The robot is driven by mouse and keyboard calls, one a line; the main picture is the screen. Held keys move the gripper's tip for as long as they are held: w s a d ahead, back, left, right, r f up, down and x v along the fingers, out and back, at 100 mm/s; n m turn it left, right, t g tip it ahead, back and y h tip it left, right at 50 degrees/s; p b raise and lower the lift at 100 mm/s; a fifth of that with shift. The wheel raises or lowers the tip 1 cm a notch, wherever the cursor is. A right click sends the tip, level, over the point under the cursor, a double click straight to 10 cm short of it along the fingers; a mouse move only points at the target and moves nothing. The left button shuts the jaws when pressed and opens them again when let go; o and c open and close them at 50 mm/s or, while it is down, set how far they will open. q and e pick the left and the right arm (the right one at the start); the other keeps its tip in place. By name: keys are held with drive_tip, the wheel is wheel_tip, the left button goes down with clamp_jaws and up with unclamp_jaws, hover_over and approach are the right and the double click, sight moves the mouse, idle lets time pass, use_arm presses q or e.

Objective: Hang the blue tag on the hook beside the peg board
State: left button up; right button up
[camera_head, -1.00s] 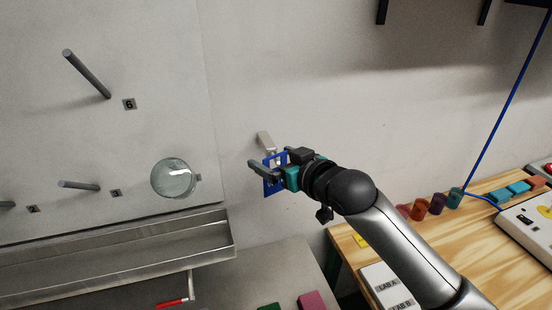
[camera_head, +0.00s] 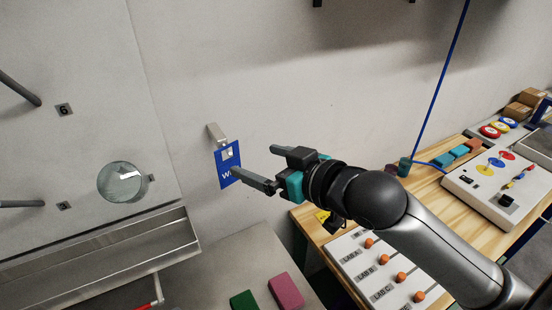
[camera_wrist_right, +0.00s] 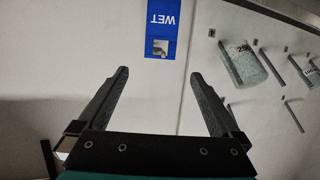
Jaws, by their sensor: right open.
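The blue tag (camera_head: 226,172), with white lettering and a square hole near its top, hangs at the pale hook (camera_head: 216,134) on the wall, right of the peg board (camera_head: 75,130). In the right wrist view the tag (camera_wrist_right: 162,22) appears upside down and reads "WET"; something pale shows in its hole. My right gripper (camera_head: 259,163) is open and empty, to the right of the tag. In the wrist view a gap separates its fingertips (camera_wrist_right: 159,73) from the tag. My left gripper is out of view.
A green block (camera_head: 243,300) and a pink block (camera_head: 286,290) lie below. A wooden bench (camera_head: 425,205) with a labelled rack (camera_head: 365,270) stands at right.

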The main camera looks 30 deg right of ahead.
drive_tip(key=shift+p+v, duration=1.7)
drive_tip(key=shift+p, duration=0.4)
drive_tip(key=s+a+f+m+g+h, duration=0.1)
drive_tip(key=s+f+g+h, duration=0.1)
drive_tip(key=s+f+g, duration=0.55)
drive_tip(key=s+a+f+g+h, duration=0.2)
drive_tip(key=s+f+g, duration=0.1)
drive_tip(key=s+f, duration=0.85)
wheel_tip(320, 180, down, 36)
drive_tip(key=g+b, duration=0.1)
drive_tip(key=b, duration=1.2)
drive_tip(key=s+d+f+b, duration=0.1)
drive_tip(key=s+f+b, duration=0.4)
drive_tip(key=f, duration=0.6)
drive_tip(key=s+d+f+g+b, duration=0.1)
drive_tip(key=s+f+b, duration=0.4)
drive_tip(key=s+f, duration=0.5)
wheel_tip(320, 180, down, 3)
drive_tip(key=shift+s+d+r, duration=0.15)
drive_tip(key=shift+s+d, duration=0.05)
drive_tip(key=shift+d, duration=0.35)
